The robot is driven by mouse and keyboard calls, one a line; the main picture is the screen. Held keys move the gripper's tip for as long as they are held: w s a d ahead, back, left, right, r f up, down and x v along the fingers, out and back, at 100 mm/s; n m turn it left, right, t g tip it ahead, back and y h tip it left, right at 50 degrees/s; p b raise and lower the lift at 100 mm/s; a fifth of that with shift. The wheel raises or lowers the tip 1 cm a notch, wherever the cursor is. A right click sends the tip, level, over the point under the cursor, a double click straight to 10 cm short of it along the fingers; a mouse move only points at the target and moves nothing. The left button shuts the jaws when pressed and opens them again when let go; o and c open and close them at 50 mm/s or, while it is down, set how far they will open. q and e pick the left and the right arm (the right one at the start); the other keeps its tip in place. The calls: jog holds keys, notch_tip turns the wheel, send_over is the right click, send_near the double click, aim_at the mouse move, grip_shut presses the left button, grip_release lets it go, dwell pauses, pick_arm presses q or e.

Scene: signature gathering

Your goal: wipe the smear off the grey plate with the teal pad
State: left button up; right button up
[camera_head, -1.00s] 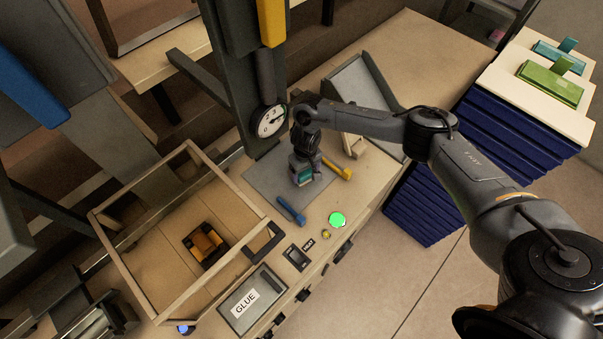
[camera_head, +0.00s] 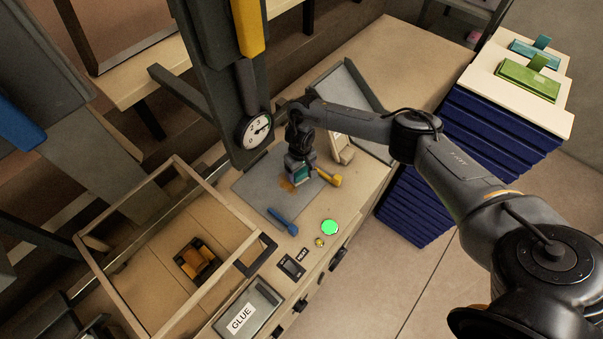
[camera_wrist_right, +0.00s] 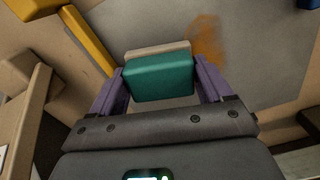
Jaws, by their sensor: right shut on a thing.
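The grey plate (camera_head: 258,196) lies flat on the bench below the dial, and it fills much of the right wrist view (camera_wrist_right: 255,25). An orange-brown smear (camera_head: 287,186) is on it; in the right wrist view the smear (camera_wrist_right: 207,42) shows just right of the pad. My right gripper (camera_wrist_right: 160,82) is shut on the teal pad (camera_wrist_right: 160,77), which has a pale underside layer. In the head view the teal pad (camera_head: 303,173) is over the plate beside the smear. I cannot tell whether it touches the plate. My left gripper is not in view.
A yellow-handled tool (camera_head: 330,178) lies close right of the pad, and a blue one (camera_head: 283,221) near the plate's front edge. A green button (camera_head: 329,227), a GLUE tray (camera_head: 248,308) and a wooden-framed box (camera_head: 165,262) stand nearby. The dial (camera_head: 258,130) is behind.

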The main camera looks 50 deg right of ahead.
jog(key=shift+w+a+f, duration=0.1)
jog(key=shift+w, duration=0.35)
jog(key=shift+a, duration=0.25)
jog(key=shift+s+a+r+p, duration=0.1)
jog(key=shift+a+r+p, duration=0.05)
jog(key=shift+a+p, duration=0.45)
jog(key=shift+a+r+p, duration=0.1)
jog(key=shift+a+p, duration=0.4)
jog(key=shift+p, duration=0.05)
jog(key=shift+a+f+p, duration=0.1)
jog(key=shift+a+p, duration=0.25)
jog(key=shift+a, duration=0.2)
jog(key=shift+a+p, duration=0.7)
jog(key=shift+a, duration=0.25)
jog(key=shift+s+a+p, duration=0.1)
jog(key=shift+a+p, duration=0.2)
jog(key=shift+a, duration=0.3)
jog(key=shift+a+f, duration=0.2)
jog(key=shift+w+b, duration=0.45)
jog(key=shift+w, duration=0.45)
jog(key=shift+d+r, duration=0.15)
jog(key=shift+d, duration=0.3)
jog(key=shift+w+d+r, duration=0.1)
jog(key=shift+d, duration=1.25)
jog(key=shift+w+d+b, duration=0.1)
jog(key=shift+d+b, duration=0.4)
jog(key=shift+d, duration=1.3)
